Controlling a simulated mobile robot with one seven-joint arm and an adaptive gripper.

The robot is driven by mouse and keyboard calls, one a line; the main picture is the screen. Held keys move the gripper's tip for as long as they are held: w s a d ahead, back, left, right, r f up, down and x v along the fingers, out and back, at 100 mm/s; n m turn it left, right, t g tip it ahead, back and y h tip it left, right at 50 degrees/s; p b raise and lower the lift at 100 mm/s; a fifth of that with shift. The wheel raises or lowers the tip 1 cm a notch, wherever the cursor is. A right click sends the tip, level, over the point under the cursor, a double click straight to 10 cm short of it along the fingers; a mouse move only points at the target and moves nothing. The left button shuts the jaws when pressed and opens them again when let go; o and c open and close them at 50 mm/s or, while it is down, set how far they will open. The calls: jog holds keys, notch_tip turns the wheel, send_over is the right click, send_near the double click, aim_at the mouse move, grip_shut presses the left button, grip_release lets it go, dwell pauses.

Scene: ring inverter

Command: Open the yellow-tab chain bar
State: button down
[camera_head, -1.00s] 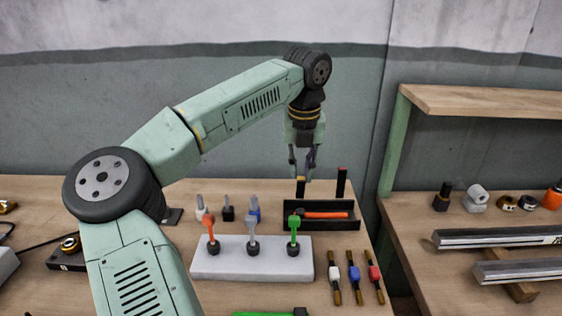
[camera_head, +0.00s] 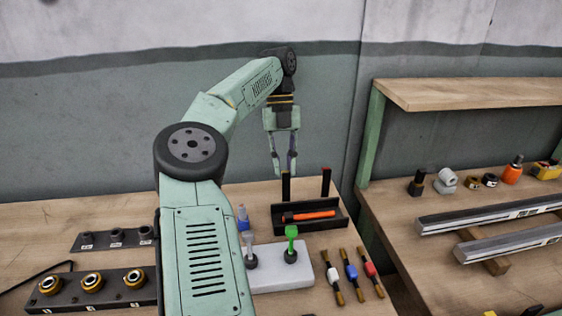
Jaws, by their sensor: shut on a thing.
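Two black upright bars stand at the back of a dark tray (camera_head: 318,228) on the workbench. The left bar (camera_head: 286,190) has its top at my gripper's fingertips; its yellow tab does not show now. The right bar (camera_head: 326,184) has a red tip and stands clear of my gripper. My gripper (camera_head: 284,168) points down, with its fingers around the top of the left bar, and is shut on it. The fingertips and the bar's top are small, so the exact contact is hard to see.
An orange-handled tool (camera_head: 310,215) lies in the tray. Dark racks (camera_head: 92,290) lie at left. A second bench with rails (camera_head: 490,215) is at right; the wall is behind.

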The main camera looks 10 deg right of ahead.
jog(key=shift+f, duration=0.5)
jog(key=c, duration=2)
grip_release()
jog(key=o, duration=0.3)
jog(key=shift+w, duration=0.1)
jog(key=shift+o, duration=0.9)
jog(key=shift+r, duration=0.15)
